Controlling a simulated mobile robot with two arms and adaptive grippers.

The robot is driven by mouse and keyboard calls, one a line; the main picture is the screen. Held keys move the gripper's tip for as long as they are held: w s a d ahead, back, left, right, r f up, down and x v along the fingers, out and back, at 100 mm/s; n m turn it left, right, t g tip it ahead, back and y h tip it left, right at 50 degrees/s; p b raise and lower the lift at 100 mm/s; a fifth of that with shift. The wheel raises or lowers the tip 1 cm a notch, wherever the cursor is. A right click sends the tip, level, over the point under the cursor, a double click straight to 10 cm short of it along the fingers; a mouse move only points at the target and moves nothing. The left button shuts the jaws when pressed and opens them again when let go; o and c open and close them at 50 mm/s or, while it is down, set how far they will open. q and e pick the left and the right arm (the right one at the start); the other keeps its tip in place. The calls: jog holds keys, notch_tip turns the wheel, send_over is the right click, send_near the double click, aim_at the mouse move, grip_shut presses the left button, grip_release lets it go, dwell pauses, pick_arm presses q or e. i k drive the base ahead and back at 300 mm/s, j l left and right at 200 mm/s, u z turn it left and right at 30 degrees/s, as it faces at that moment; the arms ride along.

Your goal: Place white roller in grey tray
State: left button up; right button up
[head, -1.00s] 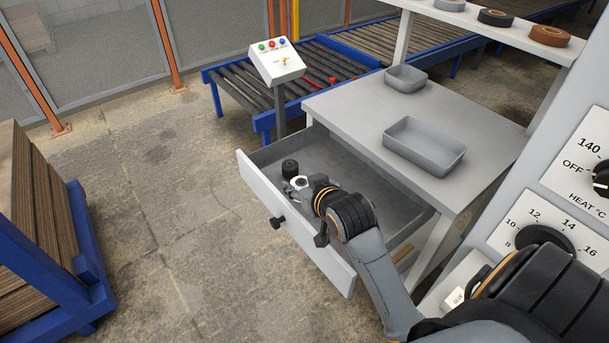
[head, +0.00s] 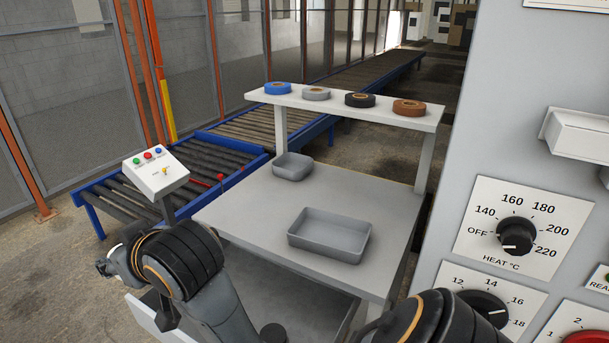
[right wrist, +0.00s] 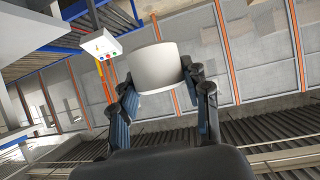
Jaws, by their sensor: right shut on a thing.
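My right gripper (right wrist: 162,84) is shut on the white roller (right wrist: 156,66) in the right wrist view, with a dark finger on each side of it. In the head view the same gripper (head: 108,263) is at the far left, apart from the table and left of the control box. A larger grey tray (head: 326,249) stands at the front of the table. A smaller grey tray (head: 291,175) stands further back. Both look empty. My left gripper is out of view.
A raised shelf (head: 335,100) with several tape rolls crosses the table's back. The control box (head: 156,173) stands left; a control cabinet (head: 480,120) borders the right. The tabletop around the trays is clear.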

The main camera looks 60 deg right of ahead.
aim_at(329, 239)
jog(key=i+l+z, duration=0.1)
jog(key=z, duration=0.3)
jog(key=i+z, duration=0.2)
jog(key=z, duration=0.65)
